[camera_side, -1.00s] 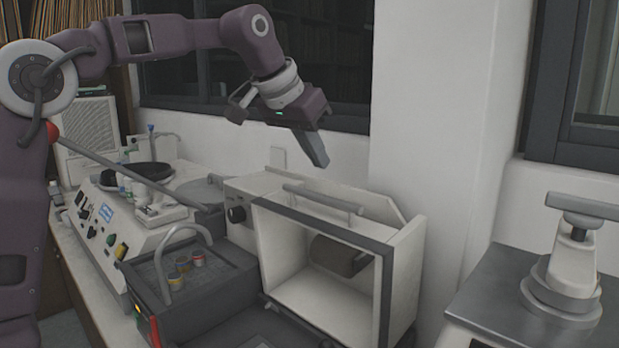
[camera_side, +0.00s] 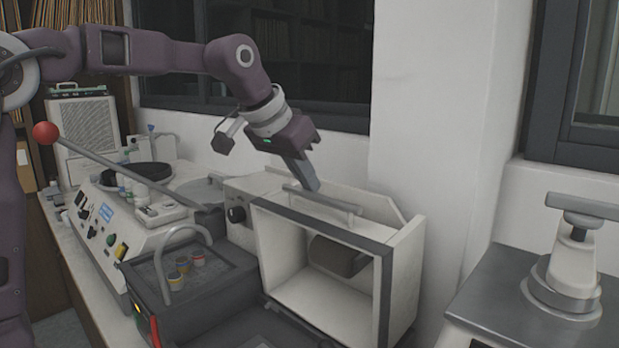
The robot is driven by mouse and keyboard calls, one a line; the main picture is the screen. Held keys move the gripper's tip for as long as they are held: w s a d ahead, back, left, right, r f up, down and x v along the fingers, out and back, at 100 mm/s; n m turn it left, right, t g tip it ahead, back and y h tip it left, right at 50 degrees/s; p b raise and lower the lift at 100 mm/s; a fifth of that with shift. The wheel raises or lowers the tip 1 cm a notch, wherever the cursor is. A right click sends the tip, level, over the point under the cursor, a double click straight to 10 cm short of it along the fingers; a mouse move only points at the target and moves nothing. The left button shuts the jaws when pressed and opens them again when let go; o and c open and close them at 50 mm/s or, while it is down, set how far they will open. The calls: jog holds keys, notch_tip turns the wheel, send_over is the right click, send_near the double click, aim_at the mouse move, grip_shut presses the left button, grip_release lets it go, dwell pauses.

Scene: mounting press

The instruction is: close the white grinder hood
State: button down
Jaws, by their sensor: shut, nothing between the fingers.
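The white grinder hood (camera_side: 407,275) is a box with a dark-framed front, standing open so that its inside shows. A dark rounded part (camera_side: 338,256) sits inside it. A grey bar handle (camera_side: 322,203) runs along the top of the hood. My gripper (camera_side: 311,186) is shut and empty, pointing down just behind the handle. Its tips are close to the handle; I cannot tell whether they touch it.
A dark tray (camera_side: 222,277) with small cups and a curved tap stands left of the hood. A control panel (camera_side: 108,218) and a red-knobbed lever (camera_side: 46,132) are farther left. A white press-like device (camera_side: 573,262) stands at the right. A wall is behind.

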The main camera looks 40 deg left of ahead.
jog(key=s+f, duration=0.5)
jog(key=s, duration=0.7)
jog(key=s+f, duration=0.6)
jog(key=s, duration=0.6)
jog(key=shift+s, duration=0.25)
jog(key=s+f, duration=0.1)
jog(key=s, duration=0.8)
jog(key=shift+s, duration=0.2)
